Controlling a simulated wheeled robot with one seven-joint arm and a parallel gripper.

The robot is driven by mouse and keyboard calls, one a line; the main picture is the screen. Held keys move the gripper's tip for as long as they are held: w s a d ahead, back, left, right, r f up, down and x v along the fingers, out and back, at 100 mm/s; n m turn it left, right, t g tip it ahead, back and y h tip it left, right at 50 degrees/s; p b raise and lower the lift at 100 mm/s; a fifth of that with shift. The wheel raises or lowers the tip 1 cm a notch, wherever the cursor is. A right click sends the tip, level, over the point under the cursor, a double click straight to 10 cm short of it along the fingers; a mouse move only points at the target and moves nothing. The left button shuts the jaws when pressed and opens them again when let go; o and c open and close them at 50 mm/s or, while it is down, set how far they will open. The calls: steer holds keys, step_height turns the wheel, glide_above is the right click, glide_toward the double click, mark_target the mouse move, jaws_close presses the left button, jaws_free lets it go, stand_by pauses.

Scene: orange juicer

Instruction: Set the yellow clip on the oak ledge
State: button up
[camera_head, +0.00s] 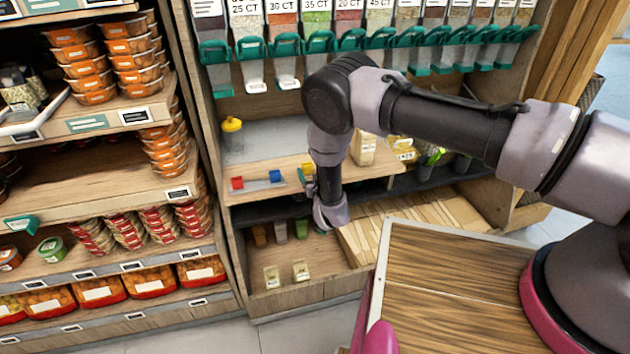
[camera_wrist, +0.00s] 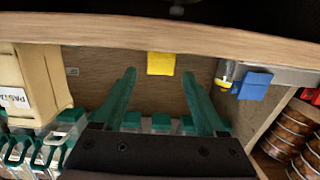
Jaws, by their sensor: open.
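The yellow clip (camera_head: 307,168) is at the right of the row of clips on the light wooden oak ledge (camera_head: 260,194). In the wrist view the yellow clip (camera_wrist: 161,63) is a small square block by the ledge's edge (camera_wrist: 90,30). My gripper (camera_wrist: 159,75) has green fingers, open and empty, with the clip just beyond and between the fingertips. I cannot tell whether they touch it. In the head view my arm hides much of the gripper.
A blue clip (camera_head: 275,175) and a red clip (camera_head: 237,183) sit left of the yellow one, by a grey strip. A yellow-lidded jar (camera_head: 232,136) stands behind. Paper packs (camera_head: 362,150) stand to the right. Green-spouted dispensers (camera_head: 285,48) hang above. Small packs (camera_head: 301,271) lie below.

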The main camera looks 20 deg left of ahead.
steer(key=v, duration=0.7)
steer(key=w+d+r+m+h, duration=0.2)
steer(key=w+d+r+m, duration=0.1)
steer(key=w+r, duration=0.65)
steer(key=w+d+r+m+h, duration=0.2)
steer(key=w+d+r+m, duration=0.3)
steer(key=r, duration=0.8)
steer(key=d+r+m+g+h, duration=0.1)
steer(key=d+r+g, duration=0.1)
steer(key=d+r, duration=0.65)
steer(key=d+r+g, duration=0.1)
steer(key=d+r, duration=0.4)
steer(key=r, duration=0.7)
steer(key=s+d+r+g, duration=0.2)
steer(key=s+d+r, duration=1.05)
steer(key=d, duration=0.35)
steer(key=s+d+g, duration=0.1)
steer(key=s+d, duration=0.2)
steer(key=s, duration=0.6)
steer(key=s+d+r+m+h, duration=0.1)
steer(key=s+d, duration=0.3)
steer(key=s, duration=0.6)
steer(key=shift+d+m+g+h, duration=0.3)
steer(key=shift+g, duration=0.1)
